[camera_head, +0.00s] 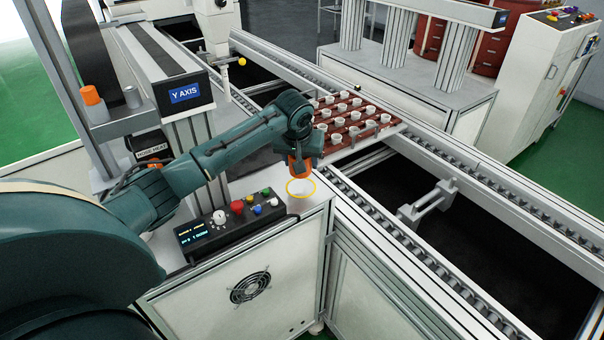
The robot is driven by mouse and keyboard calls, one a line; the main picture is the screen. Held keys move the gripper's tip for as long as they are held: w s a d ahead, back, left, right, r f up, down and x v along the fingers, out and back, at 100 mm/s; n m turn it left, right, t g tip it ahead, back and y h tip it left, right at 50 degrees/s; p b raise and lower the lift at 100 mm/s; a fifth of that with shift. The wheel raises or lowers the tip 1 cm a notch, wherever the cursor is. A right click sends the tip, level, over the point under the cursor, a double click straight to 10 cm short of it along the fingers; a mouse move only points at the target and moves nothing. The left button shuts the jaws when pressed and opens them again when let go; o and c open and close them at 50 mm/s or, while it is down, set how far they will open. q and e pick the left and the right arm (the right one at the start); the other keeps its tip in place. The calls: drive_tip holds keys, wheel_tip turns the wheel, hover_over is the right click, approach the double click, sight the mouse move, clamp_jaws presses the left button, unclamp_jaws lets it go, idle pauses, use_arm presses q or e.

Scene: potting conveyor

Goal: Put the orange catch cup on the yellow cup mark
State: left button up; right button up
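The orange catch cup (300,163) hangs at the end of my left arm, just above the yellow cup mark (301,195). The mark is a yellow ring around a white patch on the white cabinet top. My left gripper (300,156) points down and appears shut on the cup; its fingers are mostly hidden by the wrist. The cup seems a little above the mark, though the exact gap is hard to tell. My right gripper is not in view.
A control panel (229,225) with buttons and a display stands left of the mark. A red-brown tray (335,147) of several white pots sits on the conveyor (420,255) behind. An orange-topped item (91,96) and a small white cup (132,97) stand on a grey shelf.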

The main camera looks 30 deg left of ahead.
sight(301, 186)
use_arm(q)
drive_tip(key=shift+f, duration=2.65)
drive_tip(key=o, duration=1)
drive_tip(key=shift+c, duration=0.2)
drive_tip(key=v, duration=1.2)
drive_tip(key=s+d+f+m+t+h, duration=0.2)
drive_tip(key=s+d+f+m+h, duration=0.15)
drive_tip(key=d+f, duration=0.45)
drive_tip(key=s+d+f+m+t+h, duration=0.1)
drive_tip(key=s+d+f+m+h, duration=0.1)
drive_tip(key=s+d+f, duration=0.5)
drive_tip(key=s+d+f+m+t, duration=0.1)
drive_tip(key=s+d+f, duration=0.1)
drive_tip(key=s, duration=0.4)
drive_tip(key=s+d+f+m+t, duration=0.1)
drive_tip(key=s+d+f+t, duration=0.1)
drive_tip(key=s+f, duration=0.3)
drive_tip(key=s, duration=0.2)
drive_tip(key=shift+s+y, duration=0.25)
drive_tip(key=shift+y, duration=0.1)
